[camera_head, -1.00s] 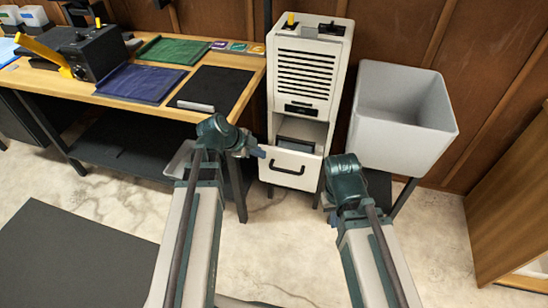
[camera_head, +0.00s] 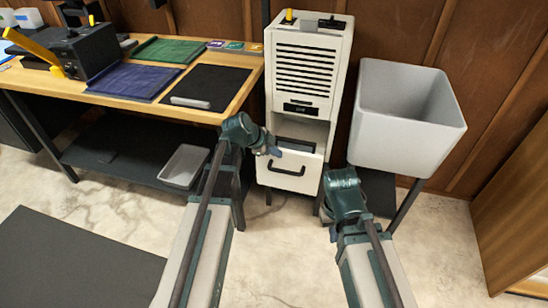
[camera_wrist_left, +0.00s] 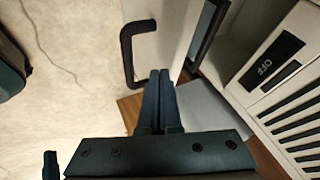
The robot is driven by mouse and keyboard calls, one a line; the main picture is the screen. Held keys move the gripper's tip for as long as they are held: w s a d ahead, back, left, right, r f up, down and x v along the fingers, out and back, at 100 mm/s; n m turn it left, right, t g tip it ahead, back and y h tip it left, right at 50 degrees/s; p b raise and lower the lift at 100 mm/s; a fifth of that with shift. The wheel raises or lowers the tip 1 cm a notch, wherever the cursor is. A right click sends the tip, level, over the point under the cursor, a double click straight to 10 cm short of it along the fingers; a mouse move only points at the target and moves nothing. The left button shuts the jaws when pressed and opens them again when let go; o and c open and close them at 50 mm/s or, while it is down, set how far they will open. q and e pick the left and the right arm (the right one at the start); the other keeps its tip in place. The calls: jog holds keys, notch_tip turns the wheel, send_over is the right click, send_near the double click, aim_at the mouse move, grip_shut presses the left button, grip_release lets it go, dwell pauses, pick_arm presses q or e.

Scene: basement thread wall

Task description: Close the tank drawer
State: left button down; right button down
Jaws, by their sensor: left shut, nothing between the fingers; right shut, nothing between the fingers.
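The tank drawer (camera_head: 308,176) is a white front with a black bar handle (camera_head: 287,171) low in the tall white cabinet (camera_head: 327,48). It stands pulled out, with a dark gap and a dark-edged tank (camera_head: 298,145) behind its front. My left gripper (camera_head: 275,149) is shut and empty at the front's upper left corner. In the left wrist view its fingertips (camera_wrist_left: 160,76) lie close by the white drawer front (camera_wrist_left: 165,25), beside the handle (camera_wrist_left: 130,52); I cannot tell whether they touch. My right gripper (camera_head: 326,212) is shut and low, right of the drawer, its fingers mostly hidden.
A wooden workbench (camera_head: 233,104) with dark mats stands left of the cabinet. A grey tray (camera_head: 185,166) lies on its lower shelf (camera_head: 118,160). A large grey bin (camera_head: 405,135) stands close on the right. Pale floor is free in front of the drawer.

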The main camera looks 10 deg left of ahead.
pick_arm(q)
jog(key=shift+w, duration=0.2)
dwell(0.3)
jog(key=w, duration=1.7)
jog(key=shift+d, duration=0.25)
jog(key=shift+r, duration=0.2)
